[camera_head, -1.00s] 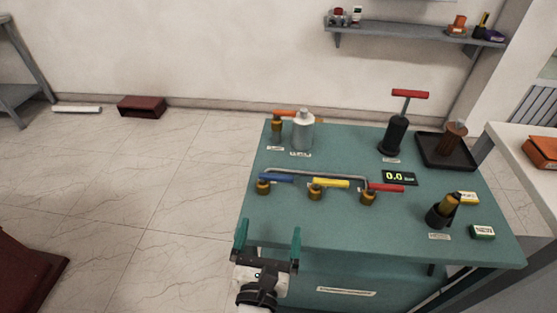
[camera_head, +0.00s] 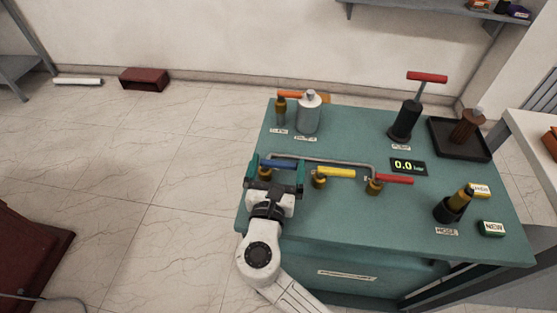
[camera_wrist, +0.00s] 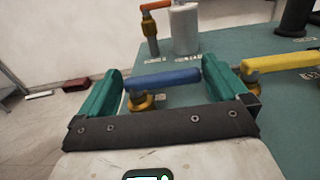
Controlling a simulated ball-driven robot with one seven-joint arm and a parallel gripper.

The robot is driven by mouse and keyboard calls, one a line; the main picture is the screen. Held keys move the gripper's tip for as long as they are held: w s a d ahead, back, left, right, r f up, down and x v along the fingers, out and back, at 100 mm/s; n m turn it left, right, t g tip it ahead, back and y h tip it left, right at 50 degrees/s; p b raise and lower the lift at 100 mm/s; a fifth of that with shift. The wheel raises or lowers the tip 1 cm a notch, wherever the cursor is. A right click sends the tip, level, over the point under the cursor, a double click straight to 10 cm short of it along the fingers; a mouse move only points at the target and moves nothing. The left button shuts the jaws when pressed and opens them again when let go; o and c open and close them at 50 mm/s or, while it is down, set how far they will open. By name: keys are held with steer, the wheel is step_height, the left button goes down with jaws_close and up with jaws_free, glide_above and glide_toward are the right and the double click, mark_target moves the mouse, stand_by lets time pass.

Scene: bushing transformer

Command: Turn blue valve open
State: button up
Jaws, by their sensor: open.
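The blue valve handle (camera_head: 279,164) lies across its brass valve body at the left end of the grey pipe on the teal table. In the wrist view the blue handle (camera_wrist: 165,79) spans the gap between my gripper's two teal fingers, with brass (camera_wrist: 141,102) below its left end. My gripper (camera_head: 275,170) is open at the blue handle, one finger near each end. I cannot tell whether either finger touches it. The gripper hides part of the brass valve body in the head view.
The yellow valve (camera_head: 336,173) and red valve (camera_head: 394,179) stand right of the blue one on the same pipe. Behind are an orange-handled valve (camera_head: 289,95) and a silver bottle (camera_head: 308,112). A display (camera_head: 408,166) reads 0.0. A black pump (camera_head: 405,122) stands back right.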

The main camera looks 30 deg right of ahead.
steer(key=shift+w+d, duration=0.45)
steer(key=shift+w, duration=0.15)
steer(key=shift+c, duration=0.3)
steer(key=c, duration=1)
steer(key=shift+c, duration=0.3)
